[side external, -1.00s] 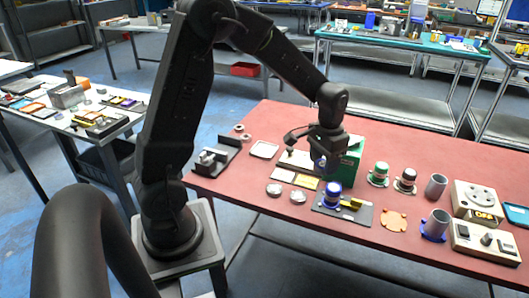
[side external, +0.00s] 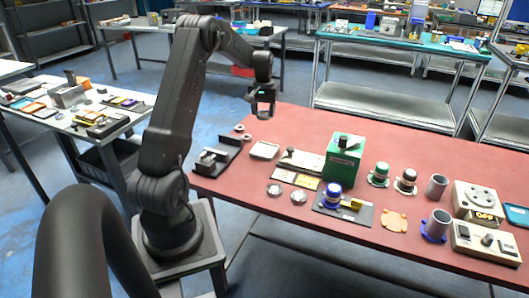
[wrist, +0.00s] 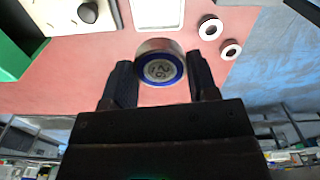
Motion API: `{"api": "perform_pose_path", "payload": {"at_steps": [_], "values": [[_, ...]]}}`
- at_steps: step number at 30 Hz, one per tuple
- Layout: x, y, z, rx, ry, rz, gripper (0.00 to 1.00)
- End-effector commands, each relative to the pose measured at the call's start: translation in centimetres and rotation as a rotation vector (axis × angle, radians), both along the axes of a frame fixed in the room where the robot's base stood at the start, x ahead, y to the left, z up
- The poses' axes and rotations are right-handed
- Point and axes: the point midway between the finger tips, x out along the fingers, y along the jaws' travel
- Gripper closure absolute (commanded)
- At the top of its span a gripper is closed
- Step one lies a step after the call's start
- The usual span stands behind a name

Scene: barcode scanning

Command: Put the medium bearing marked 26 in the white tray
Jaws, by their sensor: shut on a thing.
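My gripper (wrist: 161,86) is shut on the medium bearing (wrist: 162,68), a metal ring with a blue band and a pale centre marked 26. The bearing sits between the two dark fingers in the wrist view. In the side view my gripper (side external: 263,112) is raised above the far left edge of the red table, and the bearing is too small to make out clearly. The white tray (side external: 264,150) lies on the table below and nearer the camera than my gripper, apart from it. The tray (wrist: 157,22) shows at the top of the wrist view and looks empty.
Two small rings (wrist: 210,28) (wrist: 231,49) lie beside the tray. A green box (side external: 343,158) stands to its right and a dark fixture (side external: 214,160) to its left. Two round metal discs (side external: 274,190) (side external: 298,197) lie nearer the camera. Red table surface around the tray is partly clear.

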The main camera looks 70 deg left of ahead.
Motion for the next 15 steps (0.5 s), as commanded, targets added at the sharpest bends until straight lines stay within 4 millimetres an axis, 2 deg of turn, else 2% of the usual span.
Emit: {"api": "perform_pose_path", "payload": {"at_steps": [1, 15], "values": [[0.1, -0.3, -1.3, -0.007, 0.005, -0.006, 0.79], [0.1, -0.4, -7.4, -0.006, 0.005, -0.008, 0.79]]}}
